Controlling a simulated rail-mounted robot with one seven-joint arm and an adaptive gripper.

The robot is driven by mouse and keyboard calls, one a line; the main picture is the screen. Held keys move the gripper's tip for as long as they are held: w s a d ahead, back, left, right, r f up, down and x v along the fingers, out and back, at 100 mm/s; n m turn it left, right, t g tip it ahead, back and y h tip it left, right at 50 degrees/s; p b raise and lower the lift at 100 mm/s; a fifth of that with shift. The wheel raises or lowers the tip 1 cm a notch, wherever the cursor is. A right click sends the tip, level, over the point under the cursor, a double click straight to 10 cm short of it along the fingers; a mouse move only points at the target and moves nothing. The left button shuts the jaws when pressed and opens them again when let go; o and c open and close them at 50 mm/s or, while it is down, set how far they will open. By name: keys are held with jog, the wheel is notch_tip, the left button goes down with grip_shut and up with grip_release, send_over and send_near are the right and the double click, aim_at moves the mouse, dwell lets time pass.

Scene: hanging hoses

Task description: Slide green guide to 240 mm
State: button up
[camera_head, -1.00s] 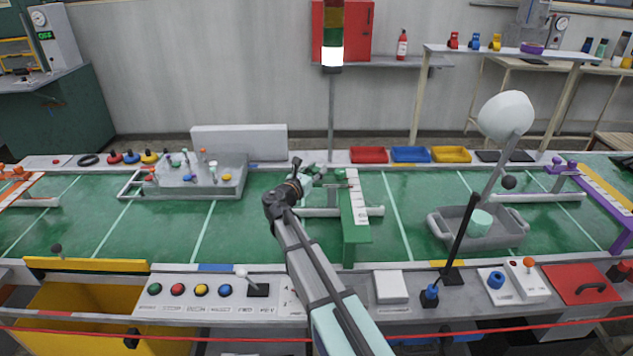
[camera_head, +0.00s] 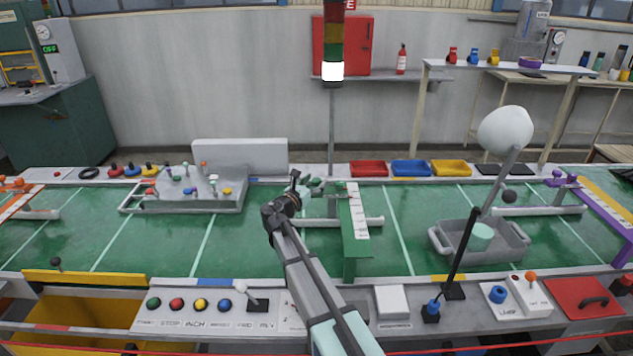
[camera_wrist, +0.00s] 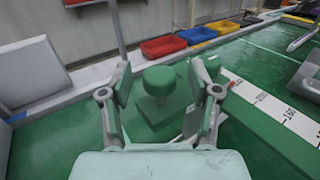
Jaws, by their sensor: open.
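The green guide shows as a green knob (camera_wrist: 159,80) on a square green block (camera_wrist: 156,112) in the wrist view. Beside it on the right runs a long green rail with a white number scale (camera_wrist: 262,102); 200 and 160 are readable on it. In the head view this scale (camera_head: 357,212) stands right of my gripper (camera_head: 318,187). In the wrist view my gripper (camera_wrist: 163,88) is open, one finger on each side of the knob, with a visible gap on the left. Contact on the right is unclear. In the head view my gripper partly hides the guide.
A grey horizontal bar (camera_head: 374,221) passes by the green rail. Red (camera_head: 369,168), blue (camera_head: 411,168) and yellow (camera_head: 450,167) trays line the back edge. A grey basin (camera_head: 452,248) and a white lamp (camera_head: 505,130) stand to the right.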

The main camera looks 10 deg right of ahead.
jog(key=v, duration=1.1)
jog(key=shift+d, duration=0.1)
